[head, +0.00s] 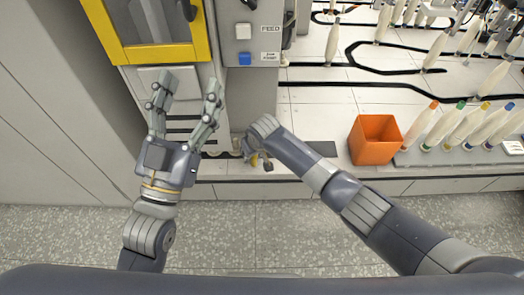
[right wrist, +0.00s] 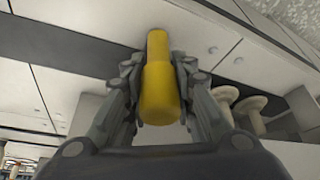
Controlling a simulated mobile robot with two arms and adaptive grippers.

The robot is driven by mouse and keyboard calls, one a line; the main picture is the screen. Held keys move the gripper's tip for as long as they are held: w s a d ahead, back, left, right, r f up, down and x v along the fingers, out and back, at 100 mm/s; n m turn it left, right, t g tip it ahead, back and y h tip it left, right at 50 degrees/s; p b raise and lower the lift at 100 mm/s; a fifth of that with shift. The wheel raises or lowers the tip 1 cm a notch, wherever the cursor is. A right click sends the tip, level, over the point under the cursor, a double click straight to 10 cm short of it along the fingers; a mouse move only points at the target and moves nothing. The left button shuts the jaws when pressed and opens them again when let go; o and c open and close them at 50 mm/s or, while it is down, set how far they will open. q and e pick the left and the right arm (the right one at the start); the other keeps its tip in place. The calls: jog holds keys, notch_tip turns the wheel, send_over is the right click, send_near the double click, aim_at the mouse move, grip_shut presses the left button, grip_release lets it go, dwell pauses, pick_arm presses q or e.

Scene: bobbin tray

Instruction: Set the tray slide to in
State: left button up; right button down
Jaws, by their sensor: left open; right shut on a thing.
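My right gripper (right wrist: 158,65) is shut on a yellow cylindrical handle (right wrist: 160,90), which stands between its fingers in the right wrist view. In the head view a small yellow part of this handle (head: 254,160) shows at the right gripper (head: 252,154), low at the bench front beside the grey machine. What the handle is fixed to, and the tray slide's position, cannot be made out. My left gripper (head: 187,88) is open and empty, its fingers spread in front of the machine's lower front.
The machine has a yellow-framed window (head: 203,50), a white button (head: 243,31) and a blue button (head: 244,58). An orange bin (head: 375,143) and a grey rack (head: 412,158) of colour-tipped bobbins stand to the right. The floor in front is clear.

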jog(key=shift+a, duration=0.9)
jog(key=c, duration=1.3)
grip_release()
jog(key=shift+s+d+r, duration=0.2)
jog(key=shift+s+r, duration=0.1)
jog(key=shift+r, duration=0.25)
jog(key=s+d, duration=0.2)
jog(key=s, duration=0.1)
jog(key=s+d, duration=0.2)
jog(key=s, duration=0.2)
jog(key=s+d, duration=0.1)
jog(key=s, duration=0.2)
jog(key=shift+s+d, duration=0.2)
jog(key=shift+d, duration=0.2)
